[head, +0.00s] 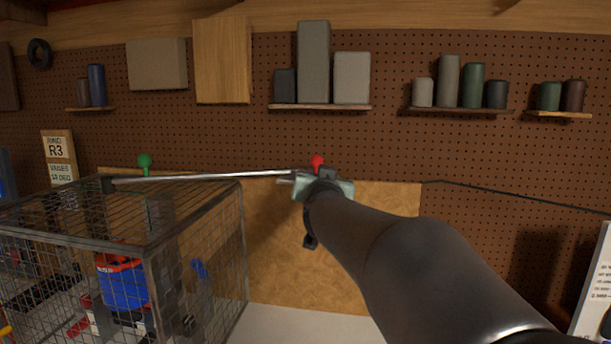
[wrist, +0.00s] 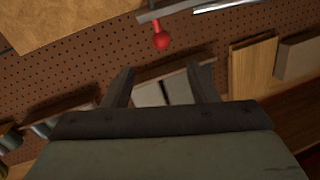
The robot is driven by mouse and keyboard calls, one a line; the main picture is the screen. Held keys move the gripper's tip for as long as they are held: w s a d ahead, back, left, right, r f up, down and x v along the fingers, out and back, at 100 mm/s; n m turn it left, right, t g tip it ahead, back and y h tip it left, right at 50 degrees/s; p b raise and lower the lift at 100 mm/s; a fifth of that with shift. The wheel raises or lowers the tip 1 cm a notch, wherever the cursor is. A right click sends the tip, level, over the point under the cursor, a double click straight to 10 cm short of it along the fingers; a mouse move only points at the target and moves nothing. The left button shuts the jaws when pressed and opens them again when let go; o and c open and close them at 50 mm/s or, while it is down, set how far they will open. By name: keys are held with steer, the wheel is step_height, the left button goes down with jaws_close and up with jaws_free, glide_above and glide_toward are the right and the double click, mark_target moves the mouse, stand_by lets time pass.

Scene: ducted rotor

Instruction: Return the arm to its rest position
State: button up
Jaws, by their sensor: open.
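My arm reaches from the lower right of the head view up toward the middle. My gripper (head: 321,182) is at its far end, near the pegboard wall. In the wrist view my gripper (wrist: 162,78) has its two dark fingers spread apart with nothing between them. A red ball knob (wrist: 161,38) shows beyond the fingertips, apart from them. In the head view the red knob (head: 317,161) appears just above my gripper. A metal rod (head: 205,177) runs from the cage's top to beside my gripper; I cannot tell whether they touch.
A wire mesh cage (head: 243,250) stands at left, with a blue and red part (head: 122,285) inside. A green knob (head: 145,161) rises at its back. Shelves with blocks and cans line the pegboard (head: 390,145). A white sign (head: 595,290) stands at lower right.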

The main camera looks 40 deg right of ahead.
stand_by(0.5)
steer(key=s+a+f+n+g+y, duration=0.25)
steer(key=a+f+y, duration=0.25)
steer(key=a+f, duration=0.6)
steer(key=s+a+f+n+g+y, duration=0.25)
steer(key=a+f+n+y, duration=0.2)
steer(key=a+f, duration=0.6)
steer(key=s+a+f+n+g, duration=0.1)
steer(key=s+a+f+g, duration=0.3)
steer(key=s, duration=0.5)
steer(key=s+a+f+n+g, duration=0.1)
steer(key=s+a+f+g, duration=0.2)
steer(key=s+f+g, duration=0.2)
steer(key=s+f+y, duration=0.1)
steer(key=s+f, duration=0.2)
steer(key=s, duration=0.1)
steer(key=shift+s+a+f, duration=0.3)
steer(key=shift+a, duration=0.05)
